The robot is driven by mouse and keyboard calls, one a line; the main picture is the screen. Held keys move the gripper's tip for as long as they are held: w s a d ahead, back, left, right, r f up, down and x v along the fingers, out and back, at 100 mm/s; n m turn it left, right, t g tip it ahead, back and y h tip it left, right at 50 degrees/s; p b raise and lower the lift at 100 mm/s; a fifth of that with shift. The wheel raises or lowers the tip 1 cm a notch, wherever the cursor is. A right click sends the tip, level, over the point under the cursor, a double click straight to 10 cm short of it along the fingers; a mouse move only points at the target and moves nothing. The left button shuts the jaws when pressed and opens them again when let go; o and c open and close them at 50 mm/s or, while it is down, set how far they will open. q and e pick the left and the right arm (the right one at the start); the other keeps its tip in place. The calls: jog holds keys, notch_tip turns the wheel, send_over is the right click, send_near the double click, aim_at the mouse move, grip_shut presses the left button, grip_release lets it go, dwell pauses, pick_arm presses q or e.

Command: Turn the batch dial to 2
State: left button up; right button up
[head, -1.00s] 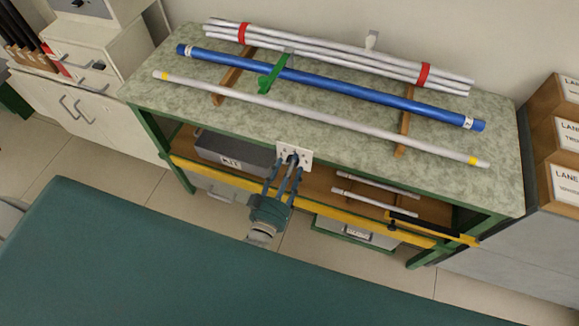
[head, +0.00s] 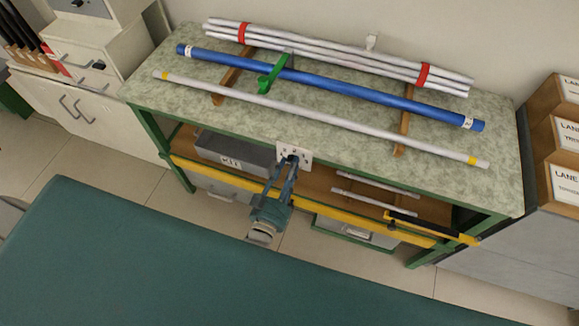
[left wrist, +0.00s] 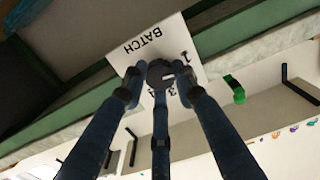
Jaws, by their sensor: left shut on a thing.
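The batch dial's white plate (head: 303,148) is fixed to the front edge of the workbench. In the left wrist view the plate (left wrist: 143,50) carries the word BATCH and digits, of which 1 and 3 show. The dark round knob (left wrist: 160,70) has a pale mark on its face, on the side towards the 1. My left gripper (head: 290,163) reaches up to the plate from the front. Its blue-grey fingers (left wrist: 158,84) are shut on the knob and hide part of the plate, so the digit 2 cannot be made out.
On the green-topped bench (head: 160,103) lie a blue rod (head: 340,90), a grey rod with yellow ends (head: 320,122) and a bundle of white rods (head: 330,55). A yellow rail (head: 340,215) runs along the bench front below the dial. Cartons (head: 565,135) stand at the right.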

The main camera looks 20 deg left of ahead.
pick_arm(q)
jog(key=m, duration=0.6)
jog(key=shift+r, duration=0.1)
jog(key=shift+m, duration=0.3)
dwell(0.3)
jog(key=o, duration=1.2)
jog(key=shift+c, duration=0.2)
jog(key=s, duration=1.2)
jog(key=shift+a, duration=0.15)
